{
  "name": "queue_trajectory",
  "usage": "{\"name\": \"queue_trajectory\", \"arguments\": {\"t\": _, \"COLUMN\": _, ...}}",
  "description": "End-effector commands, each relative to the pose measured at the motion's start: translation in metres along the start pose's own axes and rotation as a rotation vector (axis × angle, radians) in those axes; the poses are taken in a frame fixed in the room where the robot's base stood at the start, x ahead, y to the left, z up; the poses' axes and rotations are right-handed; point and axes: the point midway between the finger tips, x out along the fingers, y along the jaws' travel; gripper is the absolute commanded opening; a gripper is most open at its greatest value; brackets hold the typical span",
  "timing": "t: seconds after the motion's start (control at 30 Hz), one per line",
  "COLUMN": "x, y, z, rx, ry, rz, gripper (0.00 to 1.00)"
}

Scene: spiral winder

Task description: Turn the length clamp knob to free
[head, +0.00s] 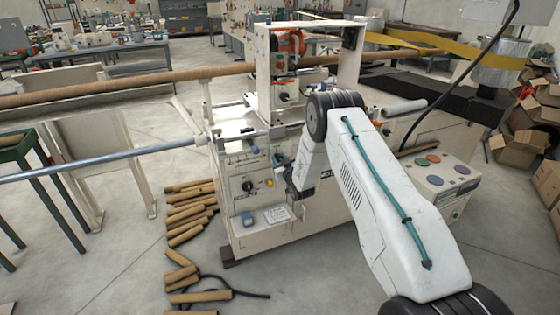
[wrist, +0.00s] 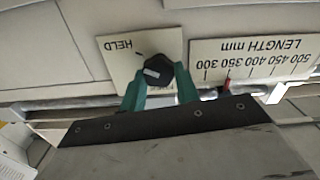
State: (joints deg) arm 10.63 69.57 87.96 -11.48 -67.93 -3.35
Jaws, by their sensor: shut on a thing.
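The length clamp knob (wrist: 156,68) is a small black knob with a pale mark, on a cream label plate (wrist: 117,62) in the wrist view. The plate reads HELD, upside down in this view; a second word below the knob is mostly hidden. My gripper (wrist: 161,76) has its two teal fingers on either side of the knob, shut on it. In the head view my gripper (head: 281,160) is at the front of the cream winder machine (head: 270,235), and the knob itself is hidden there.
A LENGTH mm scale plate (wrist: 255,58) with a red pointer (wrist: 227,85) lies right of the knob. A long metal rod (head: 110,160) extends left from the machine. Cardboard tubes (head: 185,215) lie on the floor to its left.

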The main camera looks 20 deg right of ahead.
Motion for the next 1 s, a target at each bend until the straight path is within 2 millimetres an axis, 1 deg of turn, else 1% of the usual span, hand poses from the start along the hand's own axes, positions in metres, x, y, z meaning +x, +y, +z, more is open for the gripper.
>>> {"name": "queue_trajectory", "arguments": {"t": 0.27, "x": -0.0002, "y": -0.0012, "z": 0.0001, "rx": -0.155, "ry": 0.0, "rz": -0.001, "gripper": 0.08}}
{"name": "queue_trajectory", "arguments": {"t": 1.0, "x": -0.0003, "y": -0.0045, "z": 0.002, "rx": -0.849, "ry": 0.0, "rz": -0.002, "gripper": 0.08}}
